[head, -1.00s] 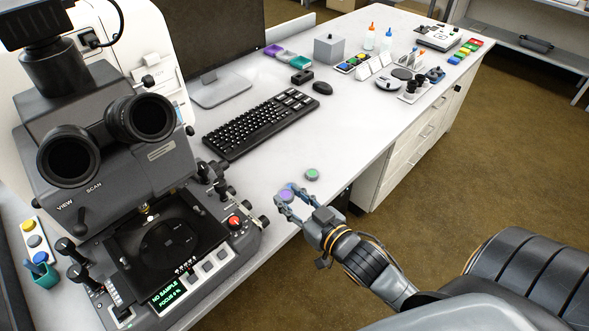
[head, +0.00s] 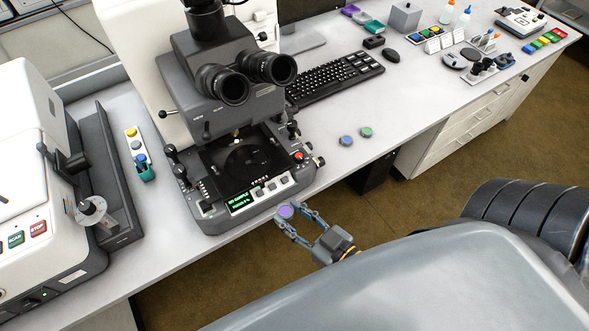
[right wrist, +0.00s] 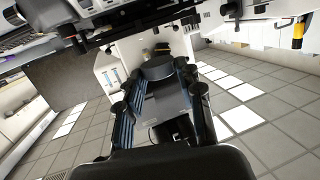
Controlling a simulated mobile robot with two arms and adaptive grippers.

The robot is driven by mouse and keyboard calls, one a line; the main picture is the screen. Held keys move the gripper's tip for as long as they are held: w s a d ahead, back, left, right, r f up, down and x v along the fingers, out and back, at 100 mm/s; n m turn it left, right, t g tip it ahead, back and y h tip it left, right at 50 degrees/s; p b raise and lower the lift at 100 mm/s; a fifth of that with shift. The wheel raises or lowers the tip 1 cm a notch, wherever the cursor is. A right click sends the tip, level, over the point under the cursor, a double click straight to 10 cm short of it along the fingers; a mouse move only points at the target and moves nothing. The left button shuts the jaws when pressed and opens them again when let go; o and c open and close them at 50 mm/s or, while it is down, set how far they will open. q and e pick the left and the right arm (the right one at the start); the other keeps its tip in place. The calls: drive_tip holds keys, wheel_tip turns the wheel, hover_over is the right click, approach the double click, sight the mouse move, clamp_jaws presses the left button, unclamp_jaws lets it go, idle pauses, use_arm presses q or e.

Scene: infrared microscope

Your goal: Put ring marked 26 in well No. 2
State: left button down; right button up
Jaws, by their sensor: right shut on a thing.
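My right gripper (head: 287,215) is shut on a grey ring with a purple centre (head: 286,211). It holds it in the air off the table's front edge, to the lower right of the microscope (head: 235,75). In the right wrist view, the ring shows as a dark disc (right wrist: 158,68) between the fingertips. A blue-centred ring (head: 346,140) and a green-centred ring (head: 366,132) lie on the table right of the microscope. The black stage (head: 245,160) is under the eyepieces; no well number or ring marking is readable. My left gripper is not in view.
A keyboard (head: 335,78) and mouse (head: 390,55) lie behind the loose rings. A white machine (head: 40,170) and dark tray (head: 108,175) stand left of the microscope. Knobs (head: 292,130) stick up at the stage's right. The table front near the loose rings is mostly clear.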

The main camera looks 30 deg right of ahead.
sight(260, 177)
drive_tip(key=shift+w+f+b, duration=0.3)
drive_tip(key=shift+w+b, duration=0.05)
drive_tip(key=shift+w, duration=0.4)
drive_tip(key=shift+d+b+x, duration=0.15)
drive_tip(key=shift+b+x, duration=0.3)
drive_tip(key=shift+x, duration=0.35)
drive_tip(key=shift+d+b+x, duration=0.2)
drive_tip(key=shift+b+x, duration=0.2)
drive_tip(key=shift+x, duration=0.4)
drive_tip(key=shift+w+d+b+x, duration=0.1)
drive_tip(key=shift+d+b+x, duration=0.5)
drive_tip(key=shift+x, duration=1.3)
drive_tip(key=shift+w+d+b+x, duration=0.2)
drive_tip(key=shift+b+x, duration=0.65)
drive_tip(key=shift+x, duration=1)
drive_tip(key=shift+w+d+b+x, duration=0.1)
drive_tip(key=shift+d+b+x, duration=0.55)
drive_tip(key=shift+x, duration=1.25)
drive_tip(key=shift+a+f, duration=0.1)
drive_tip(key=shift+a, duration=0.05)
drive_tip(key=shift+p, duration=0.3)
drive_tip(key=shift+f, duration=0.25)
drive_tip(key=o, duration=1.4)
